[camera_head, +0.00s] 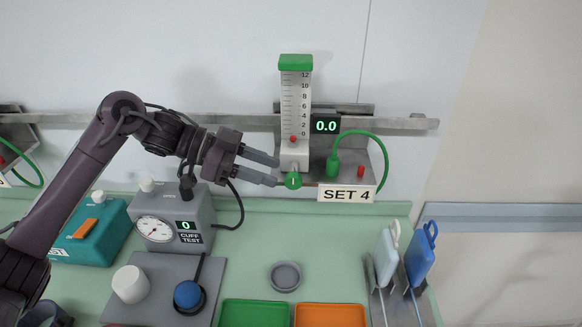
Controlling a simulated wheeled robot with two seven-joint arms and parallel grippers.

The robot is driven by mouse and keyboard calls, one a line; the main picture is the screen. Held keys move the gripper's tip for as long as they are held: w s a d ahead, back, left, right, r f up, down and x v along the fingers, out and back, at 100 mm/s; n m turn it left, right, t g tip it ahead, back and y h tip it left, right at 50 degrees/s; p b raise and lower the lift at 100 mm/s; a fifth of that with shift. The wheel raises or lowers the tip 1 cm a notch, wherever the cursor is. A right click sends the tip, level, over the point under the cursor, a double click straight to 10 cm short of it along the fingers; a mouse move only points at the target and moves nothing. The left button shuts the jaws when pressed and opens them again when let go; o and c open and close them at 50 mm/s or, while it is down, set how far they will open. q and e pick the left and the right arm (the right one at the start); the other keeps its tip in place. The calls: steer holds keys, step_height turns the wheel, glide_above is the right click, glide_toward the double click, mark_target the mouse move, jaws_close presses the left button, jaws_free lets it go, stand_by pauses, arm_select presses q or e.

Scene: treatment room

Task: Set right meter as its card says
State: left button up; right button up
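The right meter (296,100) is an upright clear tube with a green cap and a scale up to 12, mounted on the wall rail. Its red float (293,139) sits at the bottom, near 0. The display (326,126) beside it reads 0.0. Its card (346,195) says SET 4. A green knob (293,180) is at the meter's foot. My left gripper (279,170) is open, its fingers pointing right; the lower fingertip is right by the knob, and I cannot tell whether it touches. My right gripper is not in view.
A green hose (362,134) loops beside the meter. Below are a grey cuff tester (172,222), a teal box (92,232), a grey round dish (286,276), green (255,312) and orange (331,315) trays, and a rack with blue (420,258) and pale paddles.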

mark_target(286, 177)
arm_select(q)
steer(key=p+x, duration=0.1)
steer(key=x, duration=0.4)
steer(key=shift+s+d+r, duration=0.1)
steer(key=shift+r, duration=0.05)
steer(key=shift+d+f+p, duration=0.15)
steer(key=shift+f+p, duration=0.05)
steer(key=shift+p, duration=0.1)
steer(key=shift+f, duration=0.1)
steer(key=c, duration=0.9)
steer(key=shift+o, duration=0.2)
steer(key=shift+d, duration=0.1)
